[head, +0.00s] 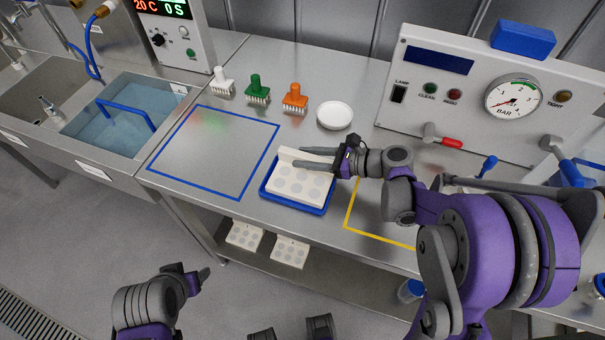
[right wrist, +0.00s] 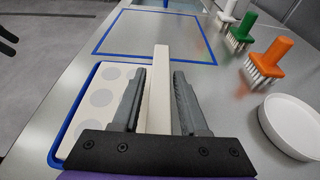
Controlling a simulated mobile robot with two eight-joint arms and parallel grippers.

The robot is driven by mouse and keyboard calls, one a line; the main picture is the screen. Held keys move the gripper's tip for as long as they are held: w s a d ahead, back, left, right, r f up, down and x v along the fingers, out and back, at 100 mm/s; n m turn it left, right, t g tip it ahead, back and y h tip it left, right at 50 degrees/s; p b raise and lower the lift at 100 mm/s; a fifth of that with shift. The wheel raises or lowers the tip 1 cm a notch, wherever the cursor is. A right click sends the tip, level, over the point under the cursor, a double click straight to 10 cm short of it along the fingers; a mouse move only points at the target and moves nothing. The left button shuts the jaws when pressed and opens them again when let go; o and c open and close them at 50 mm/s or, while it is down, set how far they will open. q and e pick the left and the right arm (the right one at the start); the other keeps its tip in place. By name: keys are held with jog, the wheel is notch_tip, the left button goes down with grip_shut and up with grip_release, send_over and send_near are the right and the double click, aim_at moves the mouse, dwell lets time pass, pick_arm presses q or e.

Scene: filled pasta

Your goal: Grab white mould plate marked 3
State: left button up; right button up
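A white mould plate (head: 297,187) with round grey recesses lies in a blue-rimmed tray (head: 264,197) on the steel table. No number is readable on it. Its raised white flange along the far edge (right wrist: 160,90) stands between the fingers of my right gripper (head: 299,157). In the right wrist view the gripper (right wrist: 160,95) is open, one finger on each side of the flange, with narrow gaps showing. More white mould plates (head: 244,236) (head: 289,251) lie on the lower shelf. My left gripper (head: 195,278) is low at the left, away from the table; its opening is unclear.
A blue-outlined square (head: 215,150) on the table is empty. White, green and orange brushes (head: 294,98) and a round white dish (head: 335,115) stand behind the tray. A gauge panel (head: 470,90) stands at the right back; a water-filled sink (head: 125,115) is at left.

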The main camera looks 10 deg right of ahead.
grip_shut()
dwell(1.1)
